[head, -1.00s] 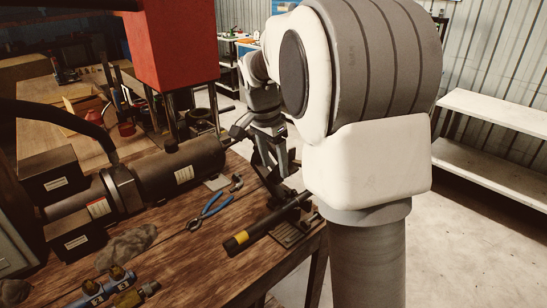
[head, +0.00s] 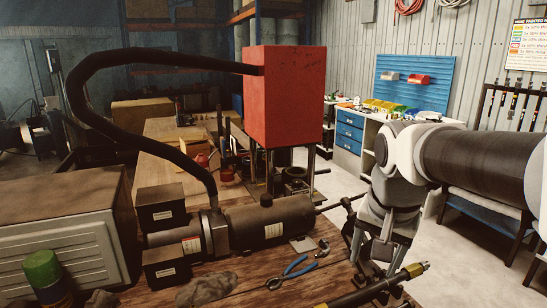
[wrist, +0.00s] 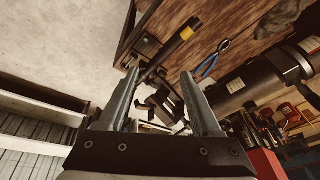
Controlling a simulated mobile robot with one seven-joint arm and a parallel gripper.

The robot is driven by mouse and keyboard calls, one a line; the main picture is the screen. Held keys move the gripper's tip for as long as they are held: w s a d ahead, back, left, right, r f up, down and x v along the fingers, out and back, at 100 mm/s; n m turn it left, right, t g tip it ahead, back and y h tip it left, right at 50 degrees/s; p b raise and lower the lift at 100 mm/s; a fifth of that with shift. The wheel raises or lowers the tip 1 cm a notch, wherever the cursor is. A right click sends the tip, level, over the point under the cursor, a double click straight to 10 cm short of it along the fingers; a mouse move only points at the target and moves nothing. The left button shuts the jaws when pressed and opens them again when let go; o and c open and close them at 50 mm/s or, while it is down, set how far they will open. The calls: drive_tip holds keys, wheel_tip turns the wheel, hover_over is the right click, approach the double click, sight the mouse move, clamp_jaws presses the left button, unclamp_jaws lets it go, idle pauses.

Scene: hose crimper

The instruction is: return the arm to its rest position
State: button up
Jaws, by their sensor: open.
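My arm reaches in from the right edge in the head view. My gripper (head: 370,262) points down near the right end of the wooden bench (head: 335,235). In the wrist view my gripper (wrist: 160,76) shows two separated fingers with nothing held between them. A black hose with a yellow band (head: 370,290) lies at the bench's right end, below the gripper. The hose also shows beyond the fingertips in the wrist view (wrist: 165,55), apart from them.
Blue-handled pliers (head: 297,268) and a grey rag (head: 206,289) lie on the bench. A red box-topped press (head: 285,95) and a dark cylindrical machine (head: 255,225) stand behind. Open floor (head: 455,260) lies right of the bench.

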drive_tip(key=s+a+f+n+t, duration=0.2)
drive_tip(key=s+n, duration=0.4)
drive_tip(key=s, duration=0.5)
drive_tip(key=shift+s+a+f+y, duration=0.35)
drive_tip(key=shift+a+f+y, duration=0.05)
drive_tip(key=shift+a, duration=0.1)
drive_tip(key=shift+o, duration=0.2)
